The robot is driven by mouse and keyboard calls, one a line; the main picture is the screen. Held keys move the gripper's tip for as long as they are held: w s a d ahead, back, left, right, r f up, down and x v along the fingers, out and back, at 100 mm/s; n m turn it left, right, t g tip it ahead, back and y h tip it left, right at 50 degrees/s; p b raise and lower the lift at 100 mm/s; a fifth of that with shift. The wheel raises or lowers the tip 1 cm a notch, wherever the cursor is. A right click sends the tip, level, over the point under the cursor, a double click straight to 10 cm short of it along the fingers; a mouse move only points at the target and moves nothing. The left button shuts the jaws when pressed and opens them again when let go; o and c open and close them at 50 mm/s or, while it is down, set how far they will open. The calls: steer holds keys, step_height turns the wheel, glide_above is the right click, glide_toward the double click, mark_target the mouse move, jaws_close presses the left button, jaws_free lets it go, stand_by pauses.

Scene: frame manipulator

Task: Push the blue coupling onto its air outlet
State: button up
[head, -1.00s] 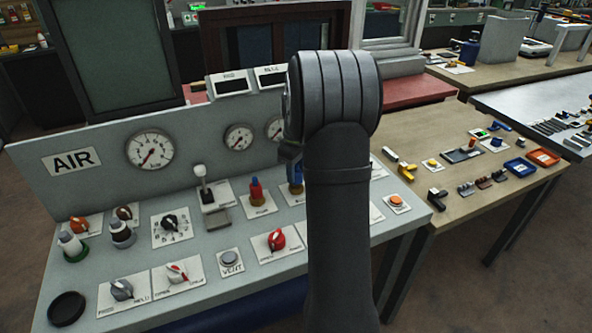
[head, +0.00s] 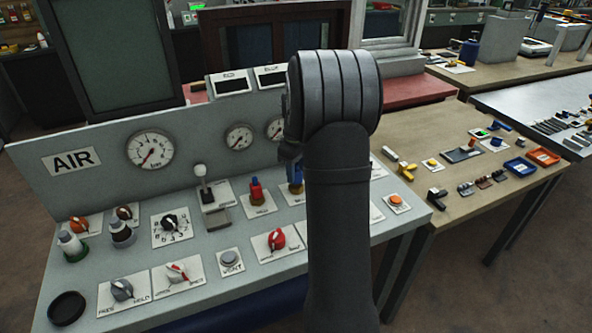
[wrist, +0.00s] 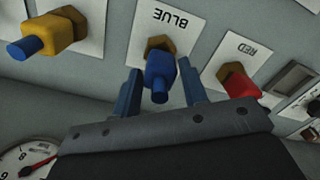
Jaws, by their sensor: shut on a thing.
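The blue coupling (wrist: 160,72) is in the middle of the wrist view, at the brass air outlet (wrist: 157,45) on the plate marked BLUE (wrist: 177,30). My gripper (wrist: 157,70) has one blue finger on each side of the coupling and is shut on it.
A red coupling (wrist: 240,82) and a yellow one (wrist: 48,36) flank it on their own plates. The red one (head: 257,189) stands left of the blue in the head view. A lever (head: 201,185), red knob (head: 276,238) and gauges (head: 238,138) are nearby on the AIR panel.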

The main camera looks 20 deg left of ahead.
steer(key=shift+f, duration=0.55)
stand_by(0.4)
steer(key=o, duration=1)
step_height(320, 180, up, 17)
steer(key=shift+r, duration=0.2)
steer(key=shift+f, duration=0.15)
step_height(320, 180, down, 17)
steer(key=shift+r, duration=0.15)
stand_by(0.3)
